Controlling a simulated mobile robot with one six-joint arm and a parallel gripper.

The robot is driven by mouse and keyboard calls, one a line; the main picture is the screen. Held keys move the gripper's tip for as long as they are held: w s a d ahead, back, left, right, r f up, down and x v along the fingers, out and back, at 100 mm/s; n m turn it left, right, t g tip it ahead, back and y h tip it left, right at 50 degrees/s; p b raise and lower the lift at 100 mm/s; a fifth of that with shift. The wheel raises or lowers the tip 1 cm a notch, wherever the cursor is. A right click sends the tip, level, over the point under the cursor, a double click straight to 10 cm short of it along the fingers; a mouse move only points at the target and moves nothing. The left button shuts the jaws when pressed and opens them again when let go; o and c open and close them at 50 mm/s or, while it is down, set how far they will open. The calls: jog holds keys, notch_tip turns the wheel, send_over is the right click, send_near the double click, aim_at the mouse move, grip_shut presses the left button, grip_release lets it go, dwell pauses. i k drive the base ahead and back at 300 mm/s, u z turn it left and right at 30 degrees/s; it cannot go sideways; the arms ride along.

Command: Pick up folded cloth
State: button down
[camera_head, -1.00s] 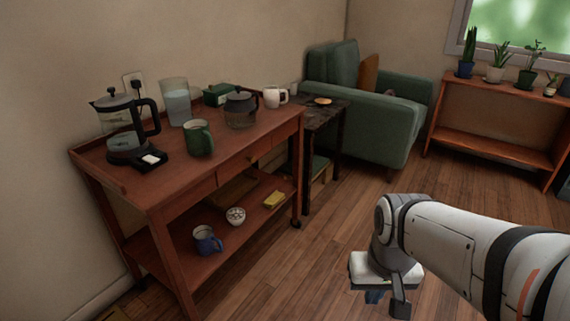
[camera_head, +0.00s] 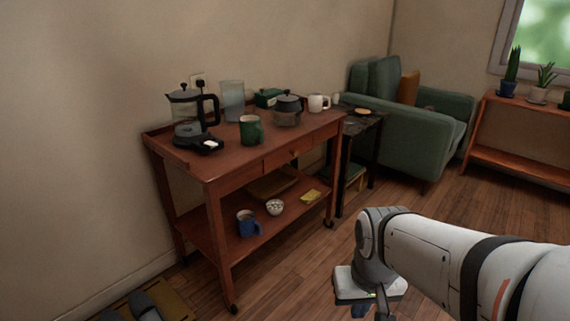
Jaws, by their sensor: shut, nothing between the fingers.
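A small flat yellow piece (camera_head: 311,196) lies on the lower shelf of the wooden cart, near its right end. It may be the folded cloth, but it is too small to be sure. My gripper (camera_head: 369,304) is at the bottom of the picture, to the right of the cart and apart from it. It points down over the floor, is shut and holds nothing. Its fingertips are partly cut off by the lower edge of the picture.
The cart (camera_head: 215,169) carries a coffee press (camera_head: 190,115), a green mug (camera_head: 250,130) and other vessels on top. A blue mug (camera_head: 248,224) and a patterned bowl (camera_head: 275,207) share the lower shelf. A dark side table (camera_head: 362,125) and green armchair (camera_head: 425,140) stand behind.

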aim_at(312, 195)
jog(key=u, duration=0.3)
jog(key=i, duration=1)
jog(key=z, duration=0.05)
